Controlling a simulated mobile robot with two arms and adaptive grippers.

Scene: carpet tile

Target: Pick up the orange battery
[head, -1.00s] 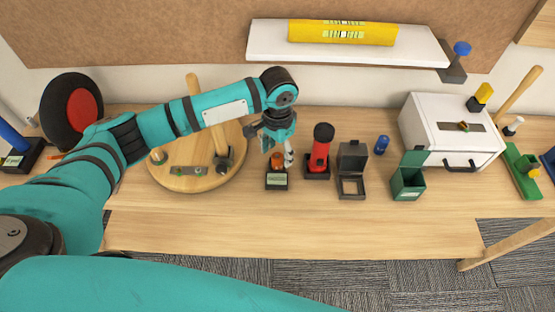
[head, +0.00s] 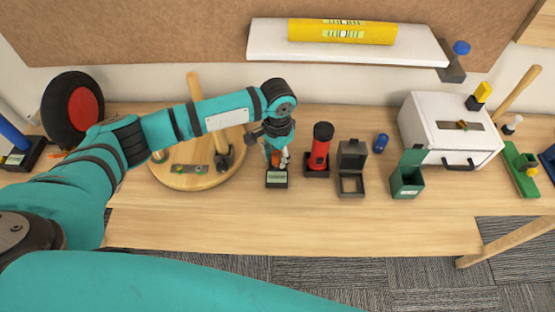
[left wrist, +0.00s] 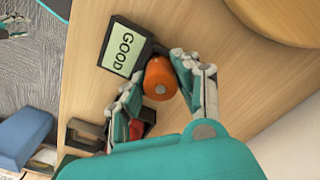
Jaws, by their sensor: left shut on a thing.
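The orange battery (left wrist: 160,82) stands at a black battery tester, between the fingers of my left gripper (left wrist: 158,70). In the head view only a little of the battery (head: 276,158) shows, as the fingers of the left gripper (head: 278,160) cover it. The gripper is shut on the battery from above. The tester's pale green display (left wrist: 121,48) reads GOOD in the left wrist view. The tester (head: 277,184) sits near the middle of the table in the head view. My right gripper is in neither view.
Right of the tester stand a red flashlight (head: 319,150) in a black base, an open grey box (head: 352,184) and a green box (head: 406,182). A round wooden board (head: 180,182) lies left. The table front (head: 350,230) is clear.

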